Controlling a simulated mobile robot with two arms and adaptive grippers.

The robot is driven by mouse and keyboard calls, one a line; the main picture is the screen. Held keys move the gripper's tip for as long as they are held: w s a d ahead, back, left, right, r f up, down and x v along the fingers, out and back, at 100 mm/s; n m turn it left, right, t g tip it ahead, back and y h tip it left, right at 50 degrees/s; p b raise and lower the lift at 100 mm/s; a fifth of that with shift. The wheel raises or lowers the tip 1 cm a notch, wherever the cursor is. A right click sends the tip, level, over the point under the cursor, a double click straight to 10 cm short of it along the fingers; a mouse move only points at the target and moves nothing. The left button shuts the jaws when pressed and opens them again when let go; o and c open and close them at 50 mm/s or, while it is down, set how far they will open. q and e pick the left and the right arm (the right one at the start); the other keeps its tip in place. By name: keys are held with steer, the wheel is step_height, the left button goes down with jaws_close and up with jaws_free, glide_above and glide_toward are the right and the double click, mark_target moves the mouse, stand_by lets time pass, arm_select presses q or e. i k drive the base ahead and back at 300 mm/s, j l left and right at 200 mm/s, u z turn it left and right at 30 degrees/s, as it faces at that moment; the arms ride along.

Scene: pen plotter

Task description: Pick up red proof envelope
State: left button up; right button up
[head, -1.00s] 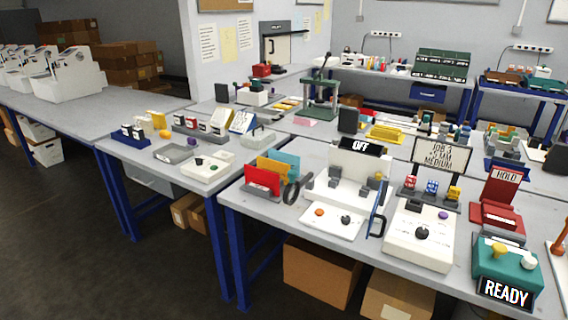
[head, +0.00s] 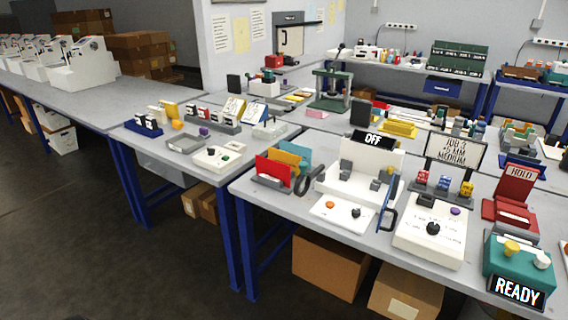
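The red envelope (head: 272,172) stands upright in a grey holder at the left front part of the near table (head: 262,205). A yellow-orange envelope (head: 288,163) and a teal envelope (head: 299,152) stand behind it in the same row. A dark ring-shaped thing (head: 311,180) is just to the right of the red envelope. Neither of my grippers shows in the head view.
A READY box (head: 517,290) is at the right front. Cardboard boxes (head: 328,268) lie under the table. Dark floor (head: 60,250) at the lower left is open.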

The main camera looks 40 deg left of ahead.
mark_target(265, 166)
steer(key=i+j+u, duration=0.1)
steer(key=i+j, duration=0.3)
steer(key=j, duration=0.15)
steer(key=i+j+u, duration=0.15)
steer(key=i+j, duration=0.25)
steer(key=j, duration=0.1)
